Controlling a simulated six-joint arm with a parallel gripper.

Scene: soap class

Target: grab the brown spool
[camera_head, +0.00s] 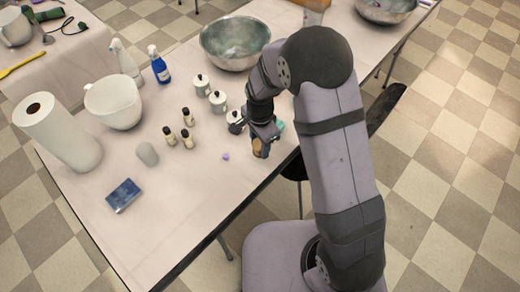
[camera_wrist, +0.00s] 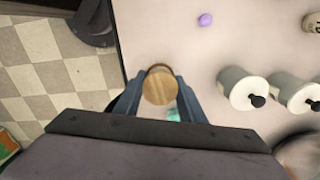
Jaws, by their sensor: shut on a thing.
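The brown spool (camera_wrist: 160,87) sits between the two fingers of my gripper (camera_wrist: 157,92) in the wrist view, with its round wood-coloured end facing the camera. My gripper is shut on it. In the head view my gripper (camera_head: 264,137) is near the table's right edge, with the brown spool (camera_head: 260,148) at its fingertips. I cannot tell whether the spool is lifted or touches the table. A teal thing (camera_wrist: 173,114) shows partly behind the fingers; most of it is hidden.
Grey canisters with knobbed lids (camera_wrist: 243,90) stand close to the right in the wrist view. A small purple object (camera_head: 226,156) lies on the table (camera_head: 190,205). Small dark-capped bottles (camera_head: 187,138) stand further left. A metal bowl (camera_head: 235,42) is behind. The front table area is mostly clear.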

